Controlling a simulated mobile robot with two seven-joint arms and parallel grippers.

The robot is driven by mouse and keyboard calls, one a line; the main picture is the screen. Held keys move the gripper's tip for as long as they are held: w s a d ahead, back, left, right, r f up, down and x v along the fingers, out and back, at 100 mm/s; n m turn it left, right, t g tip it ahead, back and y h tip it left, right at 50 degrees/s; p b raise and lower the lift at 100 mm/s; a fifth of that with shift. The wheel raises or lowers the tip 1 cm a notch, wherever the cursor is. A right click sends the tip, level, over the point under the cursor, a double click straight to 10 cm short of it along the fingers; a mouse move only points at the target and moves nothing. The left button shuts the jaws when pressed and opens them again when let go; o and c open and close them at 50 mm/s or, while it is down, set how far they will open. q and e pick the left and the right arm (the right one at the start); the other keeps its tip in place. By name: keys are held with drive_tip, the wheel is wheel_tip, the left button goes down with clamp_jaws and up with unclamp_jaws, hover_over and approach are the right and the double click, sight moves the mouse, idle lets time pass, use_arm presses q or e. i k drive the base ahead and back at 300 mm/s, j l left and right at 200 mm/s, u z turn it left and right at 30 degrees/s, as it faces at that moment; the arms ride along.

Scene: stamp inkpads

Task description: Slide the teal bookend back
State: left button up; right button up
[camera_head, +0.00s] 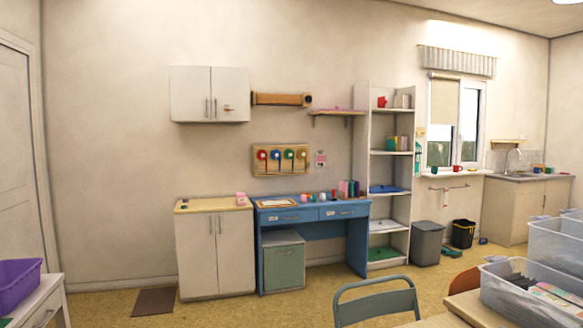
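On the right end of the blue desk (290,215) stands a small row of upright book-like things, dark pink and dark in colour. A narrow teal upright piece (356,188) is at the right end of this row, near the desk's right edge. It looks like the teal bookend, but it is too small to tell its exact shape or whether it touches the books. Neither of my grippers is in view.
A grey-green chair (376,301) and a wooden table with clear bins (530,290) stand in the right foreground. A purple bin (18,284) is at left. A white shelf unit (362,140) adjoins the desk. Open floor lies before the desk.

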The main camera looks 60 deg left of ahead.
sight(391, 143)
drive_tip(key=u, duration=1.95)
